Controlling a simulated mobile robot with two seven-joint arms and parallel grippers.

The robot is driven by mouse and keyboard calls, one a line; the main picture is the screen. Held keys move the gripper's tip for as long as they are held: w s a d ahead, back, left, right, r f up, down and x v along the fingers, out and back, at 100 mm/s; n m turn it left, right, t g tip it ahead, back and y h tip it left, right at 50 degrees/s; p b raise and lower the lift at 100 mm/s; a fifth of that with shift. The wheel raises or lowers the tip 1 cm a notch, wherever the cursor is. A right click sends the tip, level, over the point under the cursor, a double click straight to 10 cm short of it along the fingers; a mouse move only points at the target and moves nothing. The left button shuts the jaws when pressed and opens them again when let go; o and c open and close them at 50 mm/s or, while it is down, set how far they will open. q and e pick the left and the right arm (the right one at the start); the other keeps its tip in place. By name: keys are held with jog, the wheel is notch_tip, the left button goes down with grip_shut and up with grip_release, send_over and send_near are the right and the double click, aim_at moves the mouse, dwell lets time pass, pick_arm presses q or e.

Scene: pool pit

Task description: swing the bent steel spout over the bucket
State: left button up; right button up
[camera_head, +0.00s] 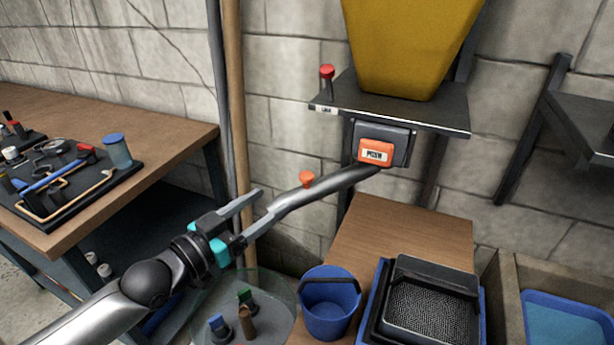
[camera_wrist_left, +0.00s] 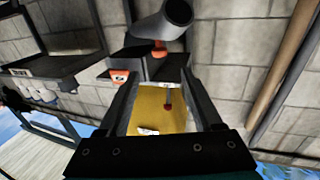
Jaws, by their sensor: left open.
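The bent steel spout (camera_head: 325,185) comes out of a grey valve block with an orange label (camera_head: 375,152) below the yellow hopper. It slopes down to the left, with a small orange knob on top. Its free end lies at my left gripper (camera_head: 264,208), up and left of the blue bucket (camera_head: 330,312). The gripper is open, its two fingers near the spout's end; I cannot tell whether they touch it. In the left wrist view the spout's dark round mouth (camera_wrist_left: 178,12) shows beyond the fingers. The bucket stands upright, its dark handle across the rim.
The yellow hopper (camera_head: 410,45) stands on a dark wall shelf (camera_head: 440,118) with a red-topped knob. A mesh-topped box (camera_head: 430,310) is right of the bucket. A round clear tray (camera_head: 270,325) with small pieces is below my left gripper. A cluttered workbench (camera_head: 165,135) is at left.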

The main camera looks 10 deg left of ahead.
aim_at(302, 180)
pick_arm(q)
jog(key=b+x, duration=0.1)
jog(key=x, duration=0.9)
jog(key=shift+d, duration=0.1)
jog(key=shift+b+x, duration=0.3)
jog(key=shift+x, duration=0.6)
pick_arm(e)
jog(key=shift+w+d+f, duration=0.45)
jog(key=shift+w+f, duration=0.25)
jog(key=shift+f, duration=0.15)
pick_arm(q)
jog(key=shift+c, duration=0.2)
grip_shut()
pick_arm(e)
jog(key=shift+s, duration=0.1)
